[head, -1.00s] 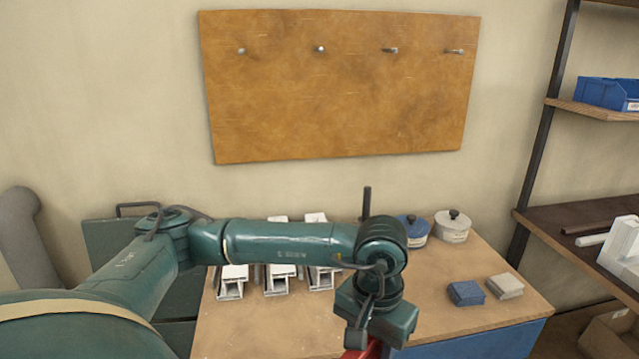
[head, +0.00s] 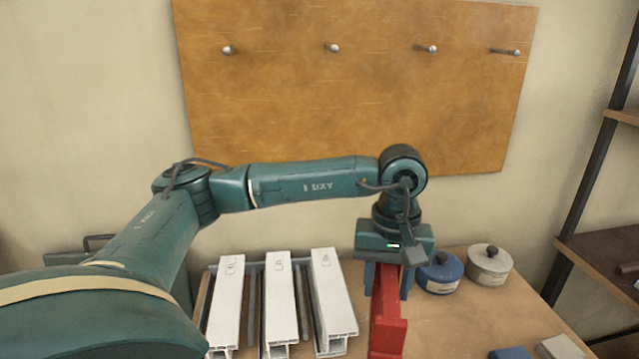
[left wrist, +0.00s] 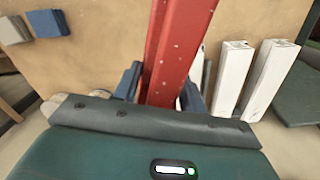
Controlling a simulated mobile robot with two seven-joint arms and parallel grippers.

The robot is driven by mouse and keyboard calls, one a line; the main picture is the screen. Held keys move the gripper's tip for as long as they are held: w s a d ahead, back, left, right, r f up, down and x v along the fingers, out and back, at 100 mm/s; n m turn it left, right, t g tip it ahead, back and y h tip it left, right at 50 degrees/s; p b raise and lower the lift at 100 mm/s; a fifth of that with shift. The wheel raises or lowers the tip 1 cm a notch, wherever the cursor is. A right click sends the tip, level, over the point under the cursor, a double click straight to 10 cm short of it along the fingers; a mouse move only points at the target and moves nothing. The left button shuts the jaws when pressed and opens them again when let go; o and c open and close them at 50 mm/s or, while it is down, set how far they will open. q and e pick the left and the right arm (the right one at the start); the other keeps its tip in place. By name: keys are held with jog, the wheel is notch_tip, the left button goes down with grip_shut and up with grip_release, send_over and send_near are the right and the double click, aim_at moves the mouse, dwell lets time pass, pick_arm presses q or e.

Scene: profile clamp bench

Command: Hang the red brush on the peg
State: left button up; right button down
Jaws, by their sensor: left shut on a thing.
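The red brush (head: 388,325) hangs down from my left gripper (head: 388,282) above the bench, right of the white profiles. Its lower end reaches near the bottom of the head view. In the left wrist view the brush (left wrist: 176,50) runs between the two blue fingers of my left gripper (left wrist: 160,85), which are shut on it. The board (head: 350,110) on the wall carries several metal pegs, among them a far-left peg (head: 229,50), a second peg (head: 333,47), a third peg (head: 431,48) and a far-right peg (head: 508,52). All are bare. My right gripper is not in view.
White profiles (head: 281,300) lie in a rack on the bench (head: 450,325). A blue lidded pot (head: 438,275) and a grey one (head: 489,266) stand close behind the brush. Blue and pale blocks lie at front right. A shelf (head: 600,240) stands at right.

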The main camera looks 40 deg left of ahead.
pick_arm(q)
jog(key=w+a+r+n+h+p, duration=0.1)
jog(key=w+a+r+n, duration=0.1)
jog(key=a+r+n, duration=0.4)
jog(key=w+a+r+n+p, duration=0.15)
jog(key=r+n, duration=0.25)
jog(key=r, duration=0.4)
jog(key=s+a+r+n+t, duration=0.1)
jog(key=a+r+n, duration=0.2)
jog(key=r+n, duration=0.3)
jog(key=s+a+r+n+t+p, duration=0.1)
jog(key=a+r+n, duration=0.1)
jog(key=r+n, duration=0.35)
jog(key=s+a+r+n+t, duration=0.1)
jog(key=a+r+n, duration=0.2)
jog(key=r, duration=0.5)
jog(key=w+a, duration=0.2)
jog(key=w+a+f, duration=0.1)
jog(key=w+a, duration=0.1)
jog(key=a, duration=0.1)
jog(key=w+a, duration=0.2)
jog(key=a, duration=0.1)
jog(key=shift+w+a+f, duration=0.1)
jog(key=shift+w+f, duration=0.05)
jog(key=shift+w, duration=0.25)
jog(key=shift+a+f, duration=0.1)
jog(key=shift+f, duration=0.15)
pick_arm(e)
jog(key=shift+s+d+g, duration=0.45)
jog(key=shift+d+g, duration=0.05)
